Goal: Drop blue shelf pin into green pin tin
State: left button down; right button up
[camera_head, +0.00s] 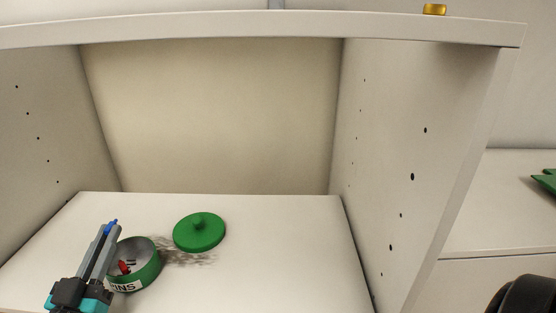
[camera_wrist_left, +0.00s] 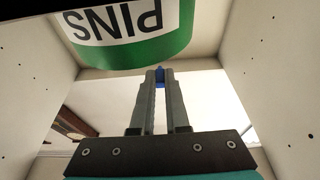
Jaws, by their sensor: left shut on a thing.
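The blue shelf pin (camera_head: 112,222) is held at the tips of my left gripper (camera_head: 109,232), which is shut on it. The blue pin also shows between the fingertips in the left wrist view (camera_wrist_left: 160,76). The green pin tin (camera_head: 148,272) stands open on the cabinet floor, just right of my left gripper, with a red piece and other small bits inside. Its "PINS" label shows upside down in the left wrist view (camera_wrist_left: 120,22). The gripper covers part of the tin's left side in the head view. My right gripper is not in view.
Cabinet side walls with peg holes (camera_head: 400,150) stand left and right. A yellow object (camera_head: 434,9) sits on the cabinet top (camera_head: 250,24).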

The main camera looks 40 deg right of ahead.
pick_arm(q)
jog(key=shift+f, duration=0.15)
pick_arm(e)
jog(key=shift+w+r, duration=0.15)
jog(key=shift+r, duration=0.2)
pick_arm(q)
jog(key=c, duration=0.8)
grip_release()
jog(key=shift+c, duration=0.2)
jog(key=shift+s+a+f, duration=0.15)
jog(key=shift+s+a, duration=0.1)
jog(key=shift+s, duration=0.05)
jog(key=p+v, duration=0.3)
jog(key=v, duration=1.1)
jog(key=shift+s, duration=0.2)
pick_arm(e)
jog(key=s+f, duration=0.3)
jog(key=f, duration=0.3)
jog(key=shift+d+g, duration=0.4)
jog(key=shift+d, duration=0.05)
pick_arm(q)
jog(key=shift+a, duration=0.15)
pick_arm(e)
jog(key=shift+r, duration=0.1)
